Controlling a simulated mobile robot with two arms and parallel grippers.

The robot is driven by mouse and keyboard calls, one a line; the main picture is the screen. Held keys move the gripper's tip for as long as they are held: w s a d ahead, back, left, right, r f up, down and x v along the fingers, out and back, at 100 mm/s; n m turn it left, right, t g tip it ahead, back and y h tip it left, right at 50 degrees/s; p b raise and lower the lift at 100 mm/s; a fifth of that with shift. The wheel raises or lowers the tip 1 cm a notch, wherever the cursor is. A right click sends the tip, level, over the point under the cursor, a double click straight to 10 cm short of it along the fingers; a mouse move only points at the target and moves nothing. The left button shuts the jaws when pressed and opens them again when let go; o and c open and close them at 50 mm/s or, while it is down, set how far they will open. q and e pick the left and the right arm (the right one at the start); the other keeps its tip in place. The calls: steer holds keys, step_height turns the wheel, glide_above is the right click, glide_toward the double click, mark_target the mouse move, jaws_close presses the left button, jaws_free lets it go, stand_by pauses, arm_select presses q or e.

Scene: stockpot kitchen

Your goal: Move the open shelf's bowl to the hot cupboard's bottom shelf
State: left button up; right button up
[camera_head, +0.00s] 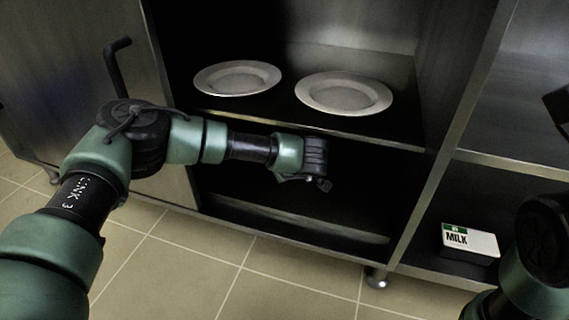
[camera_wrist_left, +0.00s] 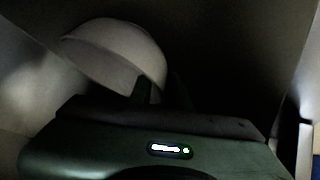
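A pale bowl (camera_wrist_left: 115,55) shows in the left wrist view, tilted in the picture, just beyond my left gripper (camera_wrist_left: 163,90). One dark finger overlaps the bowl's lower right side and the other stands just right of its edge; it is too dark to tell whether they grip the wall. In the head view my left gripper (camera_head: 318,182) is inside the cupboard's lower compartment, under the middle shelf (camera_head: 300,122). The bottom shelf (camera_head: 290,222) is dark and the bowl is hidden there. My right gripper is out of view; only part of that arm shows at right.
Two plates (camera_head: 237,78) (camera_head: 343,93) lie on the middle shelf above my left forearm. The cupboard door (camera_head: 90,70) stands open at left. A milk carton (camera_head: 470,241) lies in the lower right compartment, past an upright divider (camera_head: 450,140).

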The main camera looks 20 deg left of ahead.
arm_select(q)
steer(key=shift+o, duration=0.5)
steer(key=shift+r, duration=0.3)
steer(key=p+v, duration=0.5)
steer(key=v, duration=0.1)
steer(key=shift+d+r, duration=0.1)
steer(key=shift+r, duration=0.05)
steer(key=shift+s+d+r+p, duration=0.25)
steer(key=shift+s+p, duration=0.15)
steer(key=shift+f, duration=0.1)
